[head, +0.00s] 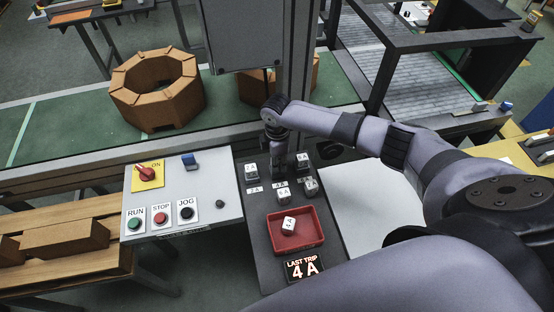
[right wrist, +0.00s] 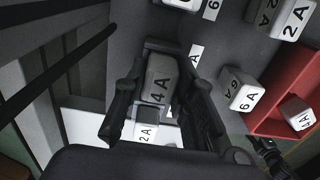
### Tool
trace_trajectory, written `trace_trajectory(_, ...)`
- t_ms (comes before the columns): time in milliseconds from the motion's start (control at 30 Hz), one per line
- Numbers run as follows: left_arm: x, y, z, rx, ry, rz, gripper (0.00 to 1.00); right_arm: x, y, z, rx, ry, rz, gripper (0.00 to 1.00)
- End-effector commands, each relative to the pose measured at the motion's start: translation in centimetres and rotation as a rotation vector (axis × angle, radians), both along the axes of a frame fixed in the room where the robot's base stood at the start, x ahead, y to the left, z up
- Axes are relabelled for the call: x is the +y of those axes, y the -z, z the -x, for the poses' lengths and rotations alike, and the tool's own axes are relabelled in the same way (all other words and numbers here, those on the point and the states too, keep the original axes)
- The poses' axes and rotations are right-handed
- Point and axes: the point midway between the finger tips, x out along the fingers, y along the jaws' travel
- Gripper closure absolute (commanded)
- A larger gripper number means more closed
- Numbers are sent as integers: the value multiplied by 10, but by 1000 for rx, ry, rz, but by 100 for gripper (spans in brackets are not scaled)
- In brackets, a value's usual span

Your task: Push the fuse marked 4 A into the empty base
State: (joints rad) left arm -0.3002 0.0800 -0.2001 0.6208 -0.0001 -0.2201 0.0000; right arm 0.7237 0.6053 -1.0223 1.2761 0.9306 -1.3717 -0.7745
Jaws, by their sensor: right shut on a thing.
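My right gripper (head: 280,170) points down over the dark fuse panel (head: 262,226). In the right wrist view its fingers are shut on a grey-white fuse marked 4 A (right wrist: 160,82). In the head view the gripper hides this fuse. I cannot tell whether it touches the panel or sits in a base. The empty base is not clearly visible. Another fuse (head: 289,224) lies loose in the red tray (head: 297,246); its mark looks like 4 A in the right wrist view (right wrist: 298,112). My left gripper is not in view.
Other fuses stand close around the gripper: one at the left (head: 251,172), a 6 A one (head: 283,192) and others at the right (head: 311,185). A lit sign (head: 303,268) reads LAST TRIP 4 A. A grey control box (head: 212,195) with buttons stands at the left.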

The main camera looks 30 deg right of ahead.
Motion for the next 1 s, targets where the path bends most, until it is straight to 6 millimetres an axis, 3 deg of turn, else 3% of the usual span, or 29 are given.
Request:
trace_trajectory(367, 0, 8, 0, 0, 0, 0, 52, 0, 12, 0, 0, 0, 0, 100)
trace_trajectory(400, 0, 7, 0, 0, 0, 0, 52, 0, 12, 0, 0, 0, 0, 74)
trace_trajectory(733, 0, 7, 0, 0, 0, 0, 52, 0, 11, 0, 0, 0, 1, 52)
trace_trajectory(1000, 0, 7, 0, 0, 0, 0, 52, 0, 12, 0, 0, 0, 1, 49)
